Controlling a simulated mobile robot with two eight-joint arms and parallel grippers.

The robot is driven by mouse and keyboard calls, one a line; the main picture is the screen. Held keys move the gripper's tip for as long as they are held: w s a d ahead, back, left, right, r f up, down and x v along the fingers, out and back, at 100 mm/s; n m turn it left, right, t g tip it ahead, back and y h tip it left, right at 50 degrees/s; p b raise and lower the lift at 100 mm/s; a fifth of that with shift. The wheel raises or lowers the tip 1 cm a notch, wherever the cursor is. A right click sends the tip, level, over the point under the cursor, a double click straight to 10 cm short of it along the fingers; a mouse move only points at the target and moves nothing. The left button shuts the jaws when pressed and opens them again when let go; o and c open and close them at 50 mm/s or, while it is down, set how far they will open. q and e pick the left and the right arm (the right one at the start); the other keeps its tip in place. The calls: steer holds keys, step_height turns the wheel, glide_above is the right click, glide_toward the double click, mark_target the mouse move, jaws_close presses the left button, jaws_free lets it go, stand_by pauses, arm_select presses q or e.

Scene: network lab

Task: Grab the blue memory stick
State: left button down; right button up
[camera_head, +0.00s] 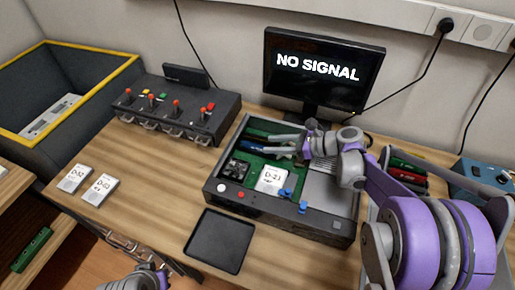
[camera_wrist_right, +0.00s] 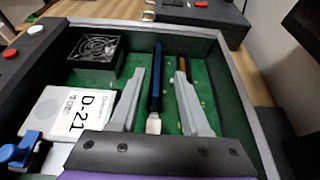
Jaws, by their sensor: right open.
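The blue memory stick (camera_wrist_right: 156,75) stands in the green-floored bay of the open case (camera_head: 210,190), with a pale metal end toward me in the right wrist view. In the head view it is a dark blue strip (camera_head: 256,144), partly covered by my gripper. My right gripper (camera_wrist_right: 157,100) is open over the bay. Its two grey fingers lie on either side of the stick, with visible gaps. In the head view the right gripper (camera_head: 284,144) reaches in from the right. Part of my left arm shows at the bottom edge; its fingers are not clear.
A D-21 card (camera_head: 271,180), a black fan (camera_head: 236,168) and blue latches (camera_head: 286,193) are in the case. A monitor (camera_head: 322,75) stands behind; a switch box (camera_head: 180,108) sits left. A black tray (camera_head: 219,240) lies in front. Coloured sticks (camera_head: 405,175) are at right.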

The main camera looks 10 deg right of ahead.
mark_target(256, 144)
steer(key=x, duration=0.5)
steer(key=shift+a+r, duration=0.25)
steer(key=shift+c, duration=0.3)
jaws_close()
